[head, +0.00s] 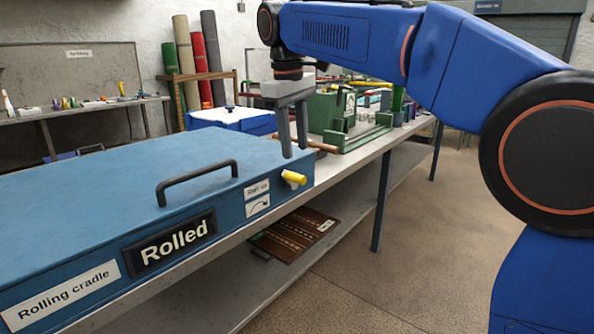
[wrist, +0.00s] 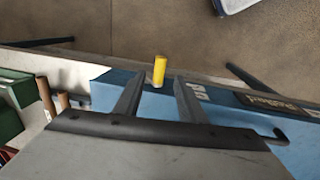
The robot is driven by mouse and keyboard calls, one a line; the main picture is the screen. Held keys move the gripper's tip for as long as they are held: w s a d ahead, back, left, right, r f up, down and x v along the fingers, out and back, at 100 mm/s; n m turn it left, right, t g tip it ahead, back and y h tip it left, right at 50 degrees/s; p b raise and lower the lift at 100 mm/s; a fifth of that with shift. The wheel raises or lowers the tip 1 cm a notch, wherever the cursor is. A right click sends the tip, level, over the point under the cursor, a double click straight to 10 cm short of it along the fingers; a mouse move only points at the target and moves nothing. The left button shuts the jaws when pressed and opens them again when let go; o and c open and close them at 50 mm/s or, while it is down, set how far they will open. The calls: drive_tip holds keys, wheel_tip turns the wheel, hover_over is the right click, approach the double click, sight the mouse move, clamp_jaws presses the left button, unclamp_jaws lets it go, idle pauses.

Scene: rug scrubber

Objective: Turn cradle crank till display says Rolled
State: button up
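The blue rolling cradle (head: 110,200) lies on the bench at the left in the head view. Its black display (head: 168,243) reads "Rolled". The crank's yellow handle (head: 294,178) sticks out at the right end of the cradle's front face. My gripper (head: 294,146) is above the handle with its two fingers apart and pointing down, with nothing between them. In the wrist view the yellow handle (wrist: 159,70) stands just beyond the fingertips, in line with the gap between them. I see no contact between fingers and handle.
A black bar handle (head: 197,184) rises from the cradle's lid. A green machine (head: 345,120) stands further along the bench behind my gripper. A patterned rug (head: 296,234) lies on the lower shelf. The floor in front (head: 400,260) is clear.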

sight(298, 175)
drive_tip(key=f, duration=0.7)
drive_tip(key=shift+w+d+f, duration=0.3)
drive_tip(key=shift+w, duration=0.05)
drive_tip(key=shift+c, duration=0.6)
clamp_jaws()
